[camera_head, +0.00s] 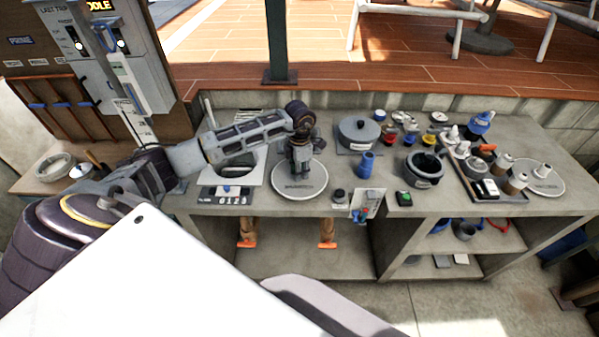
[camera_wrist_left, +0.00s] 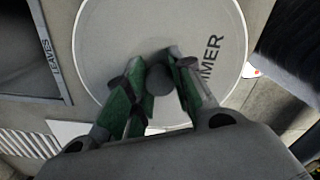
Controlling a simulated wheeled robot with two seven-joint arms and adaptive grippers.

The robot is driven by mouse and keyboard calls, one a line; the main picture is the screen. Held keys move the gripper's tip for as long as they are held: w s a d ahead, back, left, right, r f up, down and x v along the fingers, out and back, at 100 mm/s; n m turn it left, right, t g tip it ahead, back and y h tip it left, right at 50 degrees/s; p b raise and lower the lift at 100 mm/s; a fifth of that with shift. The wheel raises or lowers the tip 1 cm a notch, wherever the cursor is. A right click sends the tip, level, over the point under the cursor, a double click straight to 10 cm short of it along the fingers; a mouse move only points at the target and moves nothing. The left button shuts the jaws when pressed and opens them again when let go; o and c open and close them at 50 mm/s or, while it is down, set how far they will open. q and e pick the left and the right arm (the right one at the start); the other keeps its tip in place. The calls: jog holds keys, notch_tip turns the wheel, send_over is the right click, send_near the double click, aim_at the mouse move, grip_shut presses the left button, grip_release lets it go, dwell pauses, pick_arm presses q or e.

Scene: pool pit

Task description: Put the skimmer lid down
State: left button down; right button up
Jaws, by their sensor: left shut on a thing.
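The skimmer lid (camera_head: 313,188) is a round, pale grey disc with dark lettering, on or just above the grey counter; I cannot tell if it touches. In the left wrist view the lid (camera_wrist_left: 110,40) shows large, with "MMER" readable on its right side. My left gripper (camera_head: 298,172) points down over the lid's middle. In the left wrist view its green-padded fingers (camera_wrist_left: 158,84) are shut on the lid's dark round knob (camera_wrist_left: 158,78). The fingers hide part of the lid. My right gripper does not show.
A framed square opening (camera_head: 233,165) lies left of the lid. A lidded grey pot (camera_head: 357,135), a blue cup (camera_head: 366,164) and a small dark knob-like item (camera_head: 338,196) stand to its right. A tray of bottles (camera_head: 497,184) is farther right.

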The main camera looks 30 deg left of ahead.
pick_arm(q)
jog(key=shift+f, duration=0.55)
jog(key=shift+f, duration=0.2)
jog(key=c, duration=1.3)
grip_release()
jog(key=shift+o, duration=0.3)
jog(key=shift+r, duration=0.1)
